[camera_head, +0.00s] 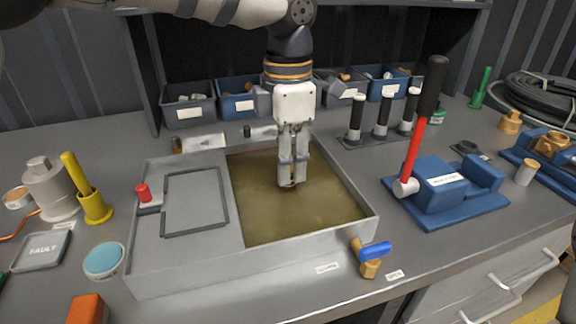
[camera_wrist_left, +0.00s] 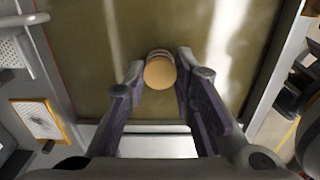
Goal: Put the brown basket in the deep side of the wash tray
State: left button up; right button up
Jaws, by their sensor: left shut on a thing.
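The grey wash tray (camera_head: 190,258) stands on the bench. Its deep side, at right, holds murky brown liquid (camera_head: 265,215), which also fills most of the left wrist view (camera_wrist_left: 80,75). My left gripper (camera_head: 291,184) points straight down over the deep side, its fingertips at or just above the liquid. It is shut on a small round tan piece (camera_wrist_left: 159,72), seemingly the top of the brown basket; a bit of brown (camera_head: 290,187) shows at the fingertips. The rest of the basket is hidden, perhaps below the surface. My right gripper is not in view.
The tray's left side has a flat deck with a dark frame (camera_head: 195,202) and a red knob (camera_head: 143,192). A blue-handled valve (camera_head: 373,253) is at the front right. Bins (camera_head: 188,106) line the back.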

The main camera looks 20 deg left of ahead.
pick_arm(q)
jog(key=shift+f, duration=0.7)
jog(key=o, duration=0.9)
jog(key=shift+f, duration=0.1)
jog(key=shift+o, duration=0.2)
jog(key=shift+w, duration=0.1)
notch_tip(320, 180, up, 12)
